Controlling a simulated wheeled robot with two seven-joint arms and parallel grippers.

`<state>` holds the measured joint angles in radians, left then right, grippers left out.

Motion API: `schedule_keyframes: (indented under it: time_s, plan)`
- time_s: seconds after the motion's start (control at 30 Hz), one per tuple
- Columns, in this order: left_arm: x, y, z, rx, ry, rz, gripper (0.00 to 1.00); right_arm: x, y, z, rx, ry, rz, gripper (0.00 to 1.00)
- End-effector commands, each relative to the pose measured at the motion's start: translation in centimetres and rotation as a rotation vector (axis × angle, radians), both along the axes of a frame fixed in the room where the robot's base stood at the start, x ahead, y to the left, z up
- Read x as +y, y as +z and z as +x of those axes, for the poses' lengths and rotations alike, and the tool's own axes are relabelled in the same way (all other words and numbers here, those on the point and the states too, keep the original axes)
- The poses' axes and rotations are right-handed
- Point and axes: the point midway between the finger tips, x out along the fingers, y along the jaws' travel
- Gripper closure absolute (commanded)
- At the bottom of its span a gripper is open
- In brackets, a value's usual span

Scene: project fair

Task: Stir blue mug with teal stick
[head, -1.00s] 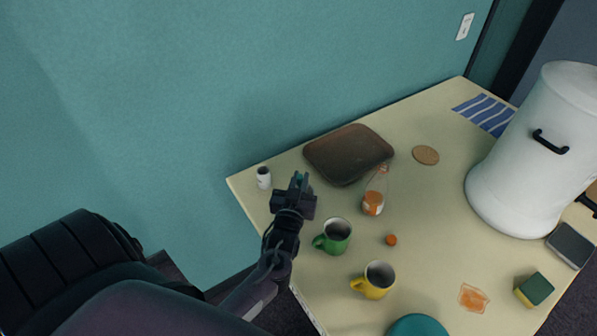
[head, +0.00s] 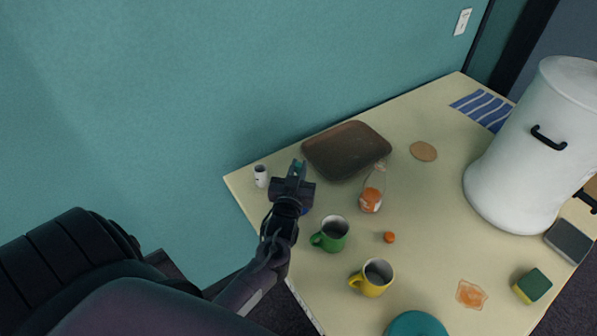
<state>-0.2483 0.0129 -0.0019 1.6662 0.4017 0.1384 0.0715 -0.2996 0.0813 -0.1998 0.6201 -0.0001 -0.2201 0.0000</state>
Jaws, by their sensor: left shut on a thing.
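My left gripper (head: 295,176) reaches over the table's left part and is shut on the teal stick (head: 299,166). Only a small teal bit shows between the fingers; the rest of the stick is hidden by the gripper. A small patch of blue shows just below and right of the gripper, probably the blue mug (head: 306,211). The gripper and wrist cover most of it, so I cannot tell whether the stick is inside it. My right gripper is not in view.
A green mug (head: 332,236) and a yellow mug (head: 374,278) stand nearby. A brown tray (head: 346,148), an orange-filled bottle (head: 371,199), its orange cap (head: 389,237) and a small white cup-like thing (head: 261,176) surround the gripper. A large white container (head: 520,150) stands at right.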

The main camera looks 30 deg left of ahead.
Motion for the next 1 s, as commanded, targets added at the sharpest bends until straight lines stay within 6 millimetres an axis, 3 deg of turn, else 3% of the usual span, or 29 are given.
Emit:
schedule_keyframes:
  time_s: [0.7,1.0]
  plan:
    - [0.0,5.8,0.0,0.000,0.000,0.000,1.00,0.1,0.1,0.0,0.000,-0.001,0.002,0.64]
    - [0.0,6.7,0.0,0.001,-0.001,0.001,1.00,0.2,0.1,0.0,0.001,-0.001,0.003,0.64]
